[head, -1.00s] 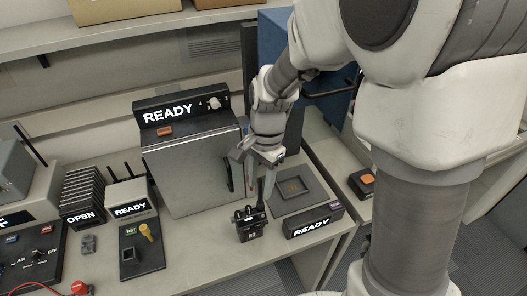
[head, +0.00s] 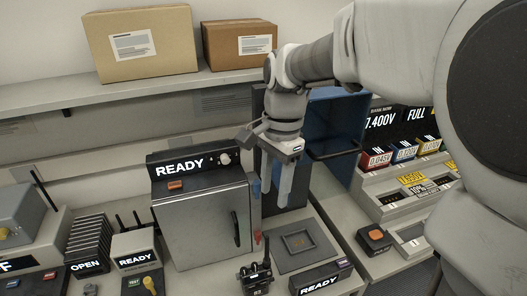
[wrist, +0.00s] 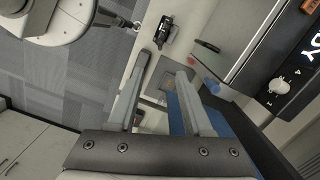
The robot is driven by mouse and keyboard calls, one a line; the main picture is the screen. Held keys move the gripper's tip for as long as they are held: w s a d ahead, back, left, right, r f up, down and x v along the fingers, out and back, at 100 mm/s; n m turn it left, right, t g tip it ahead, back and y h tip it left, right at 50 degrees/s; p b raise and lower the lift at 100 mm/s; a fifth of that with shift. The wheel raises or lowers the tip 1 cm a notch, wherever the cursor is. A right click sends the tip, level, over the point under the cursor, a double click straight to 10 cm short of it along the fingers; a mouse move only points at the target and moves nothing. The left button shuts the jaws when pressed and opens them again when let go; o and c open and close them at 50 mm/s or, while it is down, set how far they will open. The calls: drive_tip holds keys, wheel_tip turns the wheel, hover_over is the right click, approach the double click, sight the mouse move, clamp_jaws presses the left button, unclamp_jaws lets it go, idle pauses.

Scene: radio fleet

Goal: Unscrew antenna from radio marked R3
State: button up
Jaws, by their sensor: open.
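A small black radio marked R3 (head: 256,280) stands upright on the bench at the bottom of the head view. Its dark antenna (head: 266,249) rises from its top. My gripper (head: 275,198) hangs above the radio with its two long fingers pointing down, apart and empty. A clear gap shows between the fingertips and the antenna. In the wrist view the radio (wrist: 165,30) lies beyond the tips of my gripper (wrist: 164,64); the antenna is hard to make out there.
A grey cabinet with a READY sign (head: 195,220) stands left of the radio. A flat square tray (head: 283,258) and a low READY box (head: 321,278) are to its right. A shelf (head: 150,88) with cardboard boxes runs above.

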sight(267, 259)
drive_tip(key=f+m, duration=0.1)
drive_tip(key=f, duration=0.5)
drive_tip(key=s+a+f+m, duration=0.1)
drive_tip(key=f+m, duration=0.1)
drive_tip(key=f, duration=0.5)
drive_tip(key=f+m+t+h, duration=0.1)
drive_tip(key=f+m, duration=0.1)
drive_tip(key=f, duration=0.4)
drive_tip(key=shift+s+a+f, duration=0.15)
drive_tip(key=shift+a+f, duration=0.05)
drive_tip(key=shift+f, duration=0.1)
clamp_jaws()
